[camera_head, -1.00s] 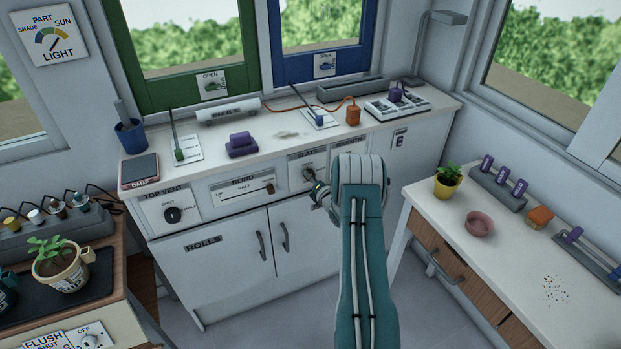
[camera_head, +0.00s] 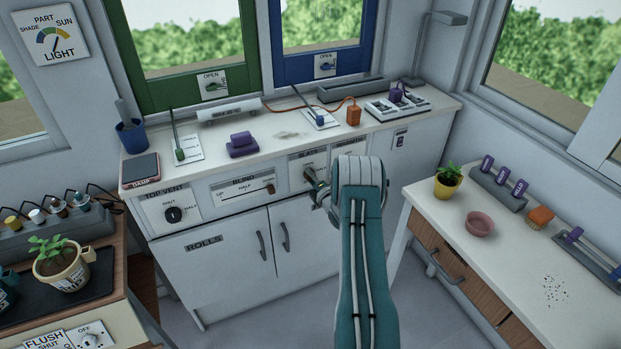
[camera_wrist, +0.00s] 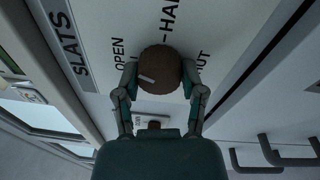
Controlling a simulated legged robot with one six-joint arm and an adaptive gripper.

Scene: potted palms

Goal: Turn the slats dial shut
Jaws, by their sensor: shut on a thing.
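The slats dial (camera_wrist: 160,62) is a round brown knob in the wrist view, with a short white mark on its left part, the OPEN side. Its panel (camera_wrist: 100,20) reads SLATS, OPEN, HALF and SHUT. My gripper (camera_wrist: 160,78) is shut on the dial, one finger on either side. In the head view my gripper (camera_head: 313,182) is at the slats panel (camera_head: 318,156) on the cabinet front and hides most of the dial.
Left of the slats panel are the blind slider (camera_head: 270,188) and the top vent dial (camera_head: 174,214). Cupboard handles (camera_head: 284,237) stick out below. The worktop (camera_head: 285,133) above holds several objects. A side table (camera_head: 520,255) stands at the right.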

